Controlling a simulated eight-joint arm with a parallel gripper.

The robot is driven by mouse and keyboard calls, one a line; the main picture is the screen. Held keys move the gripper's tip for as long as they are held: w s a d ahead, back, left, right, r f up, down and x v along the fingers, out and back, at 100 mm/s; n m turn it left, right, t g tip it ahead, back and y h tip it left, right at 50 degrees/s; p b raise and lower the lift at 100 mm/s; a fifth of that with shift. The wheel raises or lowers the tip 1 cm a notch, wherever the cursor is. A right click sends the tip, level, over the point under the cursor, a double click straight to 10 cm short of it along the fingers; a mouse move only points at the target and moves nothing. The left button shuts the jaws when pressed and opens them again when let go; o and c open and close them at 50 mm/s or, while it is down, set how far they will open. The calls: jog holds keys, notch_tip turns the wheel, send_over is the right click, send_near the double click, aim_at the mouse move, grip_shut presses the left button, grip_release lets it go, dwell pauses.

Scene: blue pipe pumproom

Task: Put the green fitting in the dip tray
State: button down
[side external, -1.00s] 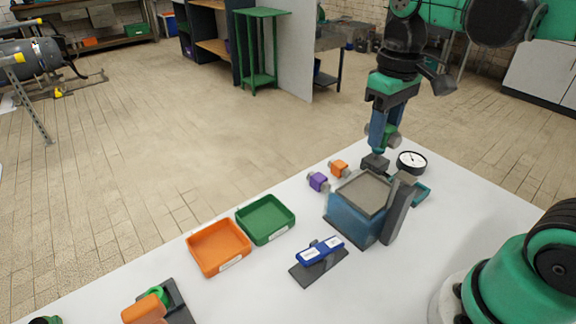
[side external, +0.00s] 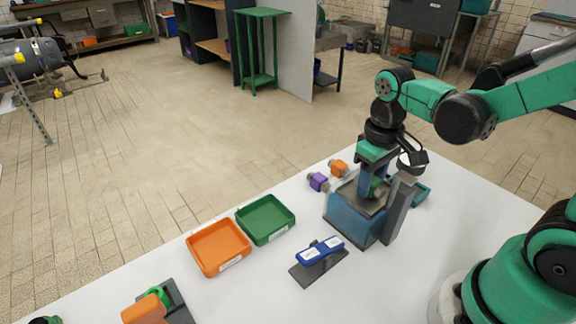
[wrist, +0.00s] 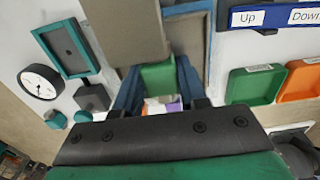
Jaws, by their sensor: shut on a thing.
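The green fitting (wrist: 158,78) is between the blue fingers of my gripper (wrist: 155,97) in the wrist view. In the side view my gripper (side external: 374,190) is over the blue tank (side external: 350,220), with its fingers pointing down and partly hiding the fitting. The dip tray is the grey plate (side external: 346,193) in the top of that tank; it also shows in the wrist view (wrist: 188,36). I cannot tell whether the fitting touches the plate.
A dark upright post (side external: 400,212) stands at the tank's right side, close to my gripper. A blue Up/Down lever (side external: 320,251) is in front. Green (side external: 265,238) and orange (side external: 220,262) trays lie left. Purple (side external: 318,182) and orange (side external: 339,168) fittings lie behind the tank.

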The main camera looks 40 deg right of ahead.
jog(key=shift+c, duration=2.4)
grip_release()
jog(key=shift+f, duration=0.15)
notch_tip(320, 180, up, 12)
jog(key=shift+w+a+f+t, duration=0.25)
jog(key=shift+a+f+t, duration=0.25)
jog(key=shift+f+t, duration=0.55)
jog(key=shift+w+a+f+t, duration=0.25)
jog(key=shift+a+f+t, duration=0.35)
jog(key=shift+t, duration=0.75)
jog(key=shift+w+a+f+t, duration=0.25)
jog(key=shift+a+f+t, duration=0.15)
jog(key=shift+f+t, duration=0.7)
jog(key=shift+r, duration=0.1)
